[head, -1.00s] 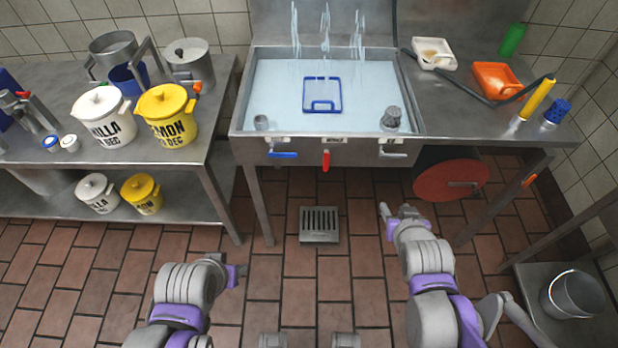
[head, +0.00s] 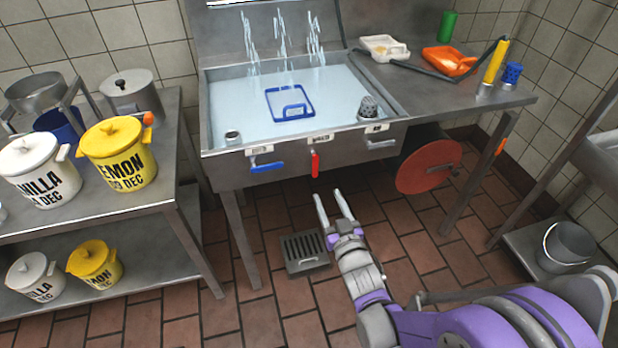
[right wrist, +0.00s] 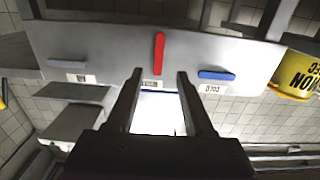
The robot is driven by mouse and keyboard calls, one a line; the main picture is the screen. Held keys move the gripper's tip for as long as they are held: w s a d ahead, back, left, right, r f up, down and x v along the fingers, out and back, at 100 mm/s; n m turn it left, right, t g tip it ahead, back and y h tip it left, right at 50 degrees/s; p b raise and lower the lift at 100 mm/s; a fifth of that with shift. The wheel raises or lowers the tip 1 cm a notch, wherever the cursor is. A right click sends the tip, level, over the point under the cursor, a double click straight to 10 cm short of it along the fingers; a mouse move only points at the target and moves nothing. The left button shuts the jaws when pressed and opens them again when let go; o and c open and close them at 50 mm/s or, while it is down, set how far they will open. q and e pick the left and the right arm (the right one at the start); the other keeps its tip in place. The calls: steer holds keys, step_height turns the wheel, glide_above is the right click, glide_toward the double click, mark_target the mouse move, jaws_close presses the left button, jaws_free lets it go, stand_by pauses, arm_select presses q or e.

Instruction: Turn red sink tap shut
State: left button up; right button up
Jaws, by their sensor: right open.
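The red tap (head: 315,163) is a lever hanging straight down on the sink's front panel, between a blue lever (head: 267,167) and a grey lever (head: 381,144). Water streams fall at the back of the sink (head: 232,172). My right gripper (head: 333,204) is open and empty, below and in front of the red tap, apart from it. In the right wrist view the red tap (right wrist: 159,53) stands beyond the gap between the open fingers (right wrist: 158,76), and the blue lever (right wrist: 216,75) is to its right. My left gripper is not in view.
The sink is full of water, with a blue-framed basket (head: 290,113) in it. A red disc (head: 428,166) stands under the right counter. A floor drain (head: 304,252) lies below. A shelf with yellow and white pots (head: 118,155) is at left.

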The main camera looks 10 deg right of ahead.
mark_target(316, 168)
steer(key=w+b, duration=0.1)
steer(key=w, duration=0.9)
steer(key=shift+w+a, duration=0.1)
steer(key=shift+w, duration=0.2)
jaws_close()
stand_by(1.0)
